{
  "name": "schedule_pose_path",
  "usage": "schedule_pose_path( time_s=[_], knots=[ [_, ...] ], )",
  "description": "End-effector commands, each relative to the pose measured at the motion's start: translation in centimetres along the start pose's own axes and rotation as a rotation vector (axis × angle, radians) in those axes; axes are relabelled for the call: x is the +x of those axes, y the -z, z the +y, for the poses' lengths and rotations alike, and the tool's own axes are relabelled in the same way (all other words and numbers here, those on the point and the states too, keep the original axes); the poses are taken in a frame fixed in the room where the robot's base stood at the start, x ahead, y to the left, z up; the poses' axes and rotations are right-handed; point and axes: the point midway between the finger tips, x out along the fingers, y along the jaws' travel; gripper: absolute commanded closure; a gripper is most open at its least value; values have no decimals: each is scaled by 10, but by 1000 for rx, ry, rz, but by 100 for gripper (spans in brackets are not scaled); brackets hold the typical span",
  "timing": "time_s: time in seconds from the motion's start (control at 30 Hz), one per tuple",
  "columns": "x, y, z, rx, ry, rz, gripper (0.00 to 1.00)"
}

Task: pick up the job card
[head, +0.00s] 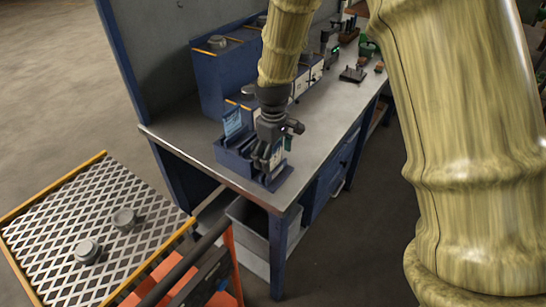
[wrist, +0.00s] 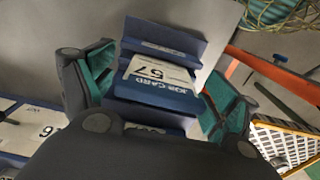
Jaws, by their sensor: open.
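In the head view my gripper (head: 268,152) is over the blue rack (head: 234,162) near the bench's front corner. A light blue upright piece (head: 232,121) shows at the rack's left; I cannot tell whether it is the same card. My gripper hides part of the rack.
The rack stands on a grey bench (head: 190,131) with blue boxes (head: 225,75) behind it. A mesh-topped cart (head: 60,225) with two round metal pieces is at lower left. A grey bin (head: 250,222) is under the bench. White labelled plates (wrist: 40,125) show left in the wrist view.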

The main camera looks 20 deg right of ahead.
Motion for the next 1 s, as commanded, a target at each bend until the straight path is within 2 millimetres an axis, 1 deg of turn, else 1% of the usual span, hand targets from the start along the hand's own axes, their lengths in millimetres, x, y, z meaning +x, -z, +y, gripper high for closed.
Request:
schedule_pose_path(
  time_s=[0.1, 0.2, 0.47, 0.57, 0.6, 0.67, 0.7, 1.0],
  knots=[
    [9, -1, 0, 0, 1, -1, 12],
    [13, -1, 0, -1, 0, 0, 12],
    [15, -1, 0, 0, -1, 0, 12],
    [15, -1, 0, 0, 0, 0, 29],
    [15, -1, 0, 0, 0, 0, 36],
    [15, -1, 0, 0, 0, 0, 47],
    [15, -1, 0, 0, 0, 0, 51],
    [15, -1, 0, 0, 0, 0, 59]
  ],
)
